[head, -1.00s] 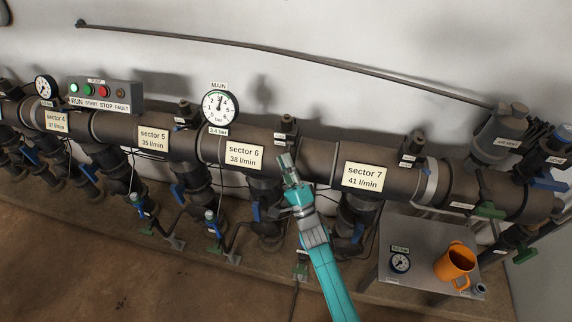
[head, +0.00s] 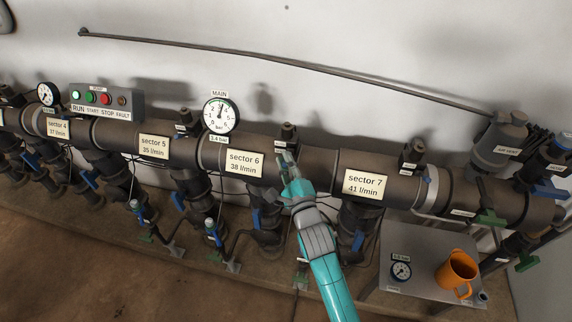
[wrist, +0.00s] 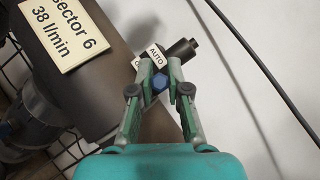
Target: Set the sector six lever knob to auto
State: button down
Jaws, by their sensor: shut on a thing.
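My gripper (wrist: 159,68) is at the sector six valve on top of the big dark pipe. In the wrist view its two green-grey fingers are shut on a small blue knob (wrist: 158,83), which I take for the sector six lever knob. An AUTO label (wrist: 156,54) shows just beyond the fingertips. A second white label beside it is mostly hidden by the left finger. A dark cylinder (wrist: 181,49) sticks out beyond the labels. In the head view my gripper (head: 285,158) covers the knob, below the dark valve top (head: 287,132). The sector 6 sign (head: 244,164) is to its left.
The main gauge (head: 220,115) stands on the pipe, left of the valve. The sector 7 sign (head: 365,184) and its valve (head: 412,155) are to the right. An orange mug (head: 456,270) stands on a grey table (head: 425,243) at lower right. A thin pipe runs along the wall.

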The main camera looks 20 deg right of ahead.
jog(key=shift+w+d+r+m+g, duration=0.15)
jog(key=shift+w+r+m+g, duration=0.1)
jog(key=shift+r+m+g, duration=0.65)
jog(key=shift+w+d+r+m+g, duration=0.2)
jog(key=shift+m+g, duration=0.1)
jog(key=shift+g, duration=0.6)
jog(key=c, duration=1.1)
grip_release()
jog(key=shift+a, duration=0.1)
jog(key=s, duration=0.4)
jog(key=s+r, duration=0.1)
jog(key=s, duration=0.3)
jog(key=s+r, duration=0.1)
jog(key=s, duration=0.2)
jog(key=shift+s+d, duration=0.2)
jog(key=shift+s, duration=0.2)
